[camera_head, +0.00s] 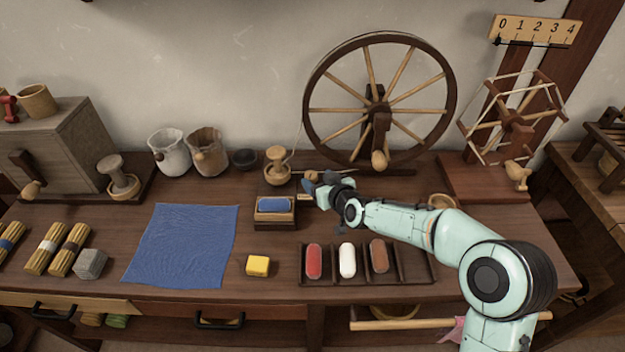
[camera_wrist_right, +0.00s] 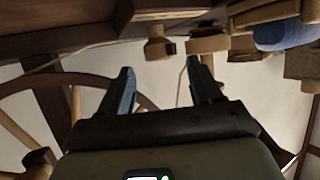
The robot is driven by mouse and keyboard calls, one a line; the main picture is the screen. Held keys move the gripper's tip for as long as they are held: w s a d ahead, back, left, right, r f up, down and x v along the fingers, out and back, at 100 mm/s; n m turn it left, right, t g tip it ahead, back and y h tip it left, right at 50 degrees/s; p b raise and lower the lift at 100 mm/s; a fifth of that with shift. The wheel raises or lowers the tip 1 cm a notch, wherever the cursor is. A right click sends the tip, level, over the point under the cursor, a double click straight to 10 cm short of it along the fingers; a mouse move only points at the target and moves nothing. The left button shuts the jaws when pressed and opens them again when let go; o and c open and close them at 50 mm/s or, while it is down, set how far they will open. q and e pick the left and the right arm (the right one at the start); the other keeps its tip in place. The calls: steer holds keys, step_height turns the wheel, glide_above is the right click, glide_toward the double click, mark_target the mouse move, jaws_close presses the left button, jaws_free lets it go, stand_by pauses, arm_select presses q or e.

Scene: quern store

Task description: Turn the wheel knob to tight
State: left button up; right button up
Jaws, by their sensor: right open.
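The large spoked spinning wheel (camera_head: 312,82) stands upright at the back of the table. A wooden crank grip (camera_head: 380,160) hangs at its lower front. My right gripper (camera_head: 318,184) is in front of the wheel's lower left, beside the small spindle block (camera_head: 276,188). In the right wrist view the gripper (camera_wrist_right: 159,72) is open, with its two fingers apart and nothing between them. A small wooden knob (camera_wrist_right: 159,47) lies just beyond the fingertips, apart from them. Its setting cannot be read. The wheel also shows in the right wrist view (camera_wrist_right: 62,80). My left gripper is out of view.
A blue cloth (camera_head: 183,245), a yellow block (camera_head: 257,266) and a tray (camera_head: 436,268) with red, white and brown pieces lie in front. A skein winder (camera_head: 512,117) stands at right. Cups and a wooden box (camera_head: 70,135) stand at left.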

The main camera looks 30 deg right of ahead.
mark_target(312, 174)
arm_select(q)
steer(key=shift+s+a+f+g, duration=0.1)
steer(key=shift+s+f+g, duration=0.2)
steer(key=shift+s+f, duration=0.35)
arm_select(e)
steer(key=shift+x, duration=2)
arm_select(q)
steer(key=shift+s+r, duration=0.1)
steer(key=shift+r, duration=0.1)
arm_select(e)
steer(key=c, duration=0.9)
steer(key=shift+d, duration=0.1)
steer(key=shift+c, duration=0.2)
steer(key=shift+d+r, duration=0.1)
steer(key=shift+d, duration=0.05)
steer(key=shift+c, duration=0.5)
steer(key=o, duration=1)
steer(key=shift+o, duration=0.2)
